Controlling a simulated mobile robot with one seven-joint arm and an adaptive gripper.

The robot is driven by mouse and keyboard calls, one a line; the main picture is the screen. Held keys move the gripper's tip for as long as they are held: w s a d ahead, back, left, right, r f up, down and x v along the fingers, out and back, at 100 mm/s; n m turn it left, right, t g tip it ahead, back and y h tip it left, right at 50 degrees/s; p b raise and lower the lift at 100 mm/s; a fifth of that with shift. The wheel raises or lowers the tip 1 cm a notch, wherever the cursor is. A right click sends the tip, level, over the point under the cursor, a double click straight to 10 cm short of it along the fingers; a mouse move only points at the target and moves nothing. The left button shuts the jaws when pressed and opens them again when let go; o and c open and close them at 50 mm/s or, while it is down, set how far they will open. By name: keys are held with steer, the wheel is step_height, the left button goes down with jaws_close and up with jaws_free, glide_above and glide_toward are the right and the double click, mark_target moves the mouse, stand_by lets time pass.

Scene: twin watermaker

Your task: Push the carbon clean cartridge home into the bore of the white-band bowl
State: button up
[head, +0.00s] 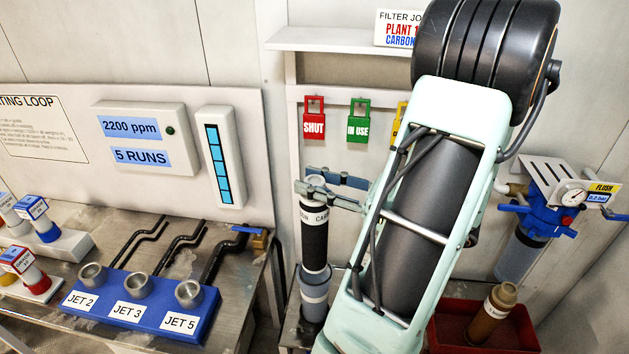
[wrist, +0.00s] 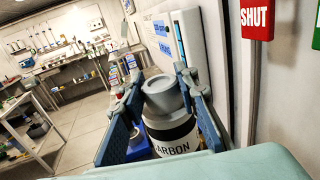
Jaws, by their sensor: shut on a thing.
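The carbon cartridge (head: 314,240) is a dark upright cylinder with a white CARBON band near its top. My gripper (head: 312,183) is shut on its top end from the right. In the wrist view the cartridge's grey cap (wrist: 162,97) and CARBON band (wrist: 172,143) show between the two blue-grey fingers. A grey-blue bowl (head: 313,304) stands directly below the cartridge. The cartridge's pale lower end is at or inside the bowl's mouth; I cannot tell how deep. No white band can be made out on the bowl.
My arm covers the middle right. A red tray (head: 470,338) holds a brown cartridge (head: 492,312). A blue filter housing with a gauge (head: 571,197) is on the right wall. A blue jet block (head: 140,308) sits on the left bench. SHUT (head: 314,120) and IN USE (head: 358,122) tags hang behind.

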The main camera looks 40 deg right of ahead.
mark_target(315, 227)
steer(key=shift+f+b, duration=0.85)
steer(key=shift+f, duration=0.6)
steer(key=shift+p, duration=0.4)
stand_by(0.6)
